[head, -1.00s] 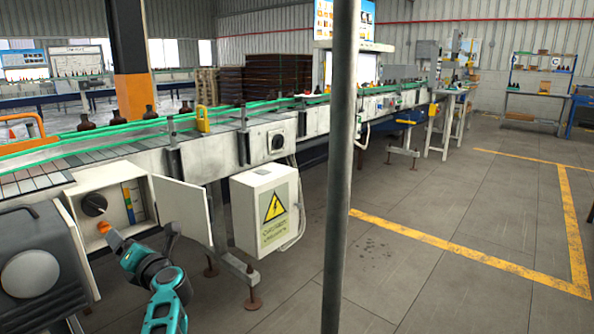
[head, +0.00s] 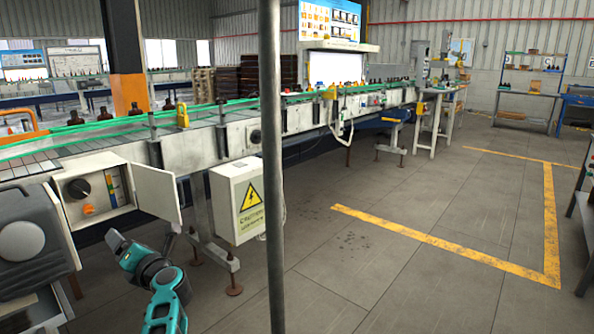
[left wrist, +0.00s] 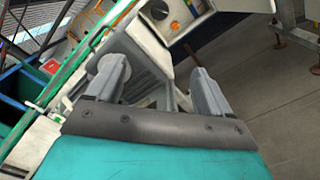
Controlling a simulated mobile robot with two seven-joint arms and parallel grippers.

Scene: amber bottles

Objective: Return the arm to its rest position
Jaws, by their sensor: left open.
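My left gripper (left wrist: 155,88) shows in the left wrist view with its two grey fingers spread wide apart and nothing between them. In the head view my teal left arm (head: 160,285) is at the lower left, in front of the conveyor and below an open control box (head: 95,195). Its fingers cannot be made out clearly there. My right arm and gripper are in neither view.
The conveyor (head: 110,135) with green rails and amber bottles (head: 75,118) runs along the left. A warning-marked box (head: 238,200) hangs from its side. A dark pole (head: 272,200) stands in front. The floor (head: 400,245) at right is open, with yellow lines.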

